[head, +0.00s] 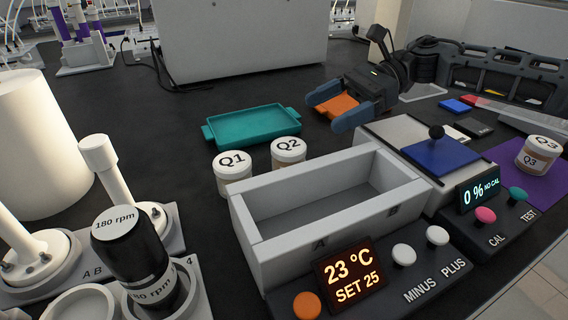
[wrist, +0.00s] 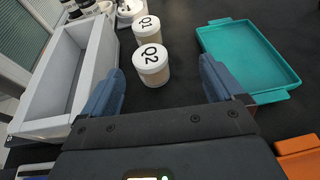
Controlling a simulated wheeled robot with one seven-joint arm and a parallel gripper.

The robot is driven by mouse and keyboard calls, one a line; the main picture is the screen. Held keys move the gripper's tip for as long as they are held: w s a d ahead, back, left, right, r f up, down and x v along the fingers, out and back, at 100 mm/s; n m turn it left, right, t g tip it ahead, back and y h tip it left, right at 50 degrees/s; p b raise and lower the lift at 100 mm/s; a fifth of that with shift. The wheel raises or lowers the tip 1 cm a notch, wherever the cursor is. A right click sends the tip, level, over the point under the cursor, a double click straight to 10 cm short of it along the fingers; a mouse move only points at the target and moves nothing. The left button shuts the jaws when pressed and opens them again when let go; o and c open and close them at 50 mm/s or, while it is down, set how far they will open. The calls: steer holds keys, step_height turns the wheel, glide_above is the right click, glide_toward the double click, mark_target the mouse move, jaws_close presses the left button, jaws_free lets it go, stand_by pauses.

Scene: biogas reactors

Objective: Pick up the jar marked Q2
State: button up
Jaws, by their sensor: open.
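The jar marked Q2 (head: 288,152) is a small jar with a white lid, standing upright on the dark bench behind the grey open box. In the wrist view the Q2 jar (wrist: 151,66) stands ahead of my gripper, in the gap between the fingers and beyond their tips. My gripper (head: 338,108) has blue fingers and is open and empty, to the right of the Q2 jar in the head view. The fingers also show in the wrist view (wrist: 160,88). The jar marked Q1 (head: 232,170) stands close to the left of Q2; it also shows in the wrist view (wrist: 147,28).
A teal tray (head: 252,126) lies behind the jars. The grey box (head: 262,250) stands in front of them, with a 23 °C panel (head: 350,275). A jar marked Q3 (head: 540,153) stands on a purple mat at right. A black 180 rpm bottle (head: 130,243) stands at left.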

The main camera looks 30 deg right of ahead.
mark_target(280, 154)
steer(key=shift+s+f+n+g+h, duration=0.3)
steer(key=shift+s+f+g, duration=0.15)
steer(key=shift+f+g, duration=0.1)
steer(key=shift+s+a+f, duration=0.15)
steer(key=shift+a+f, duration=0.05)
steer(key=p+x, duration=0.1)
steer(key=x, duration=1)
steer(key=shift+s+a+f, duration=0.1)
steer(key=shift+a+f, duration=0.1)
steer(key=shift+f, duration=0.1)
steer(key=shift+c, duration=0.2)
steer(key=c, duration=1.1)
steer(key=shift+r, duration=0.1)
